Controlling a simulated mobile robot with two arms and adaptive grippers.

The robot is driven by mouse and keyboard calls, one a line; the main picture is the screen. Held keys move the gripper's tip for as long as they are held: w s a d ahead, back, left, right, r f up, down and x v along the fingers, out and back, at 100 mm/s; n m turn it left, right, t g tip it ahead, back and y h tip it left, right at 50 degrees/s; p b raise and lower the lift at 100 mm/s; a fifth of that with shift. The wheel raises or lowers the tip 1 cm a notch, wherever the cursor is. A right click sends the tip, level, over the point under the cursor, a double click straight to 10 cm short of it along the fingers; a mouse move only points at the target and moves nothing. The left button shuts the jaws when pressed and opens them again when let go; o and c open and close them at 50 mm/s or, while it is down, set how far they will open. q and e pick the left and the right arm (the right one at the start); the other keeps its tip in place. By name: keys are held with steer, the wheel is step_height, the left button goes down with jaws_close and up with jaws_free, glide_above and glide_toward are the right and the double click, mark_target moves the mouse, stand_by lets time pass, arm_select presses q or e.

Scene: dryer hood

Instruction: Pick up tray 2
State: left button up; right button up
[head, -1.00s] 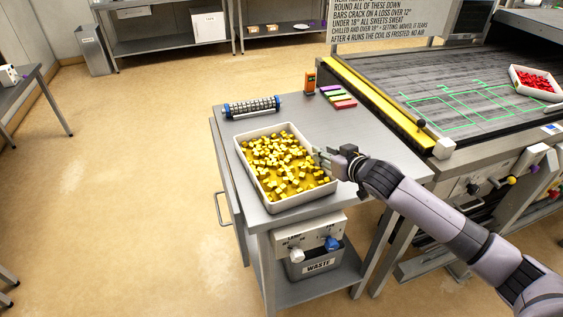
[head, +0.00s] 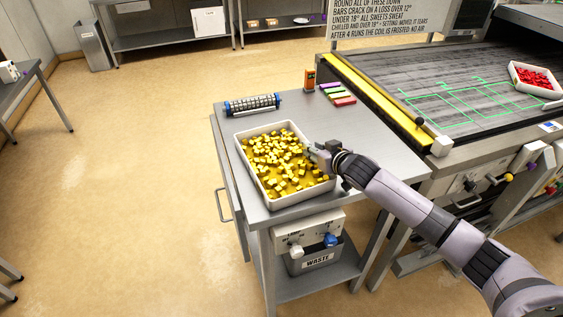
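A white tray (head: 242,151) of yellow cubes (head: 278,158) sits on the steel table, near its left edge. A second white tray (head: 540,92) with red pieces (head: 536,77) lies on the dark belt at the far right. I cannot read a number on either tray. My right gripper (head: 318,154) is at the right rim of the yellow-filled tray, its fingers overlapping that rim in the picture. Whether the fingers are shut on the rim is too small to tell. My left gripper is not in view.
The steel table (head: 375,150) also holds a blue-ended roller (head: 252,104), an orange device (head: 310,78) and coloured bars (head: 338,93). A waste bin (head: 315,262) is below. A yellow-edged machine (head: 375,103) stands at the right. Open floor (head: 130,200) lies left.

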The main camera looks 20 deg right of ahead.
jaws_close()
stand_by(0.6)
steer(key=shift+w+r, duration=0.1)
steer(key=shift+r, duration=0.05)
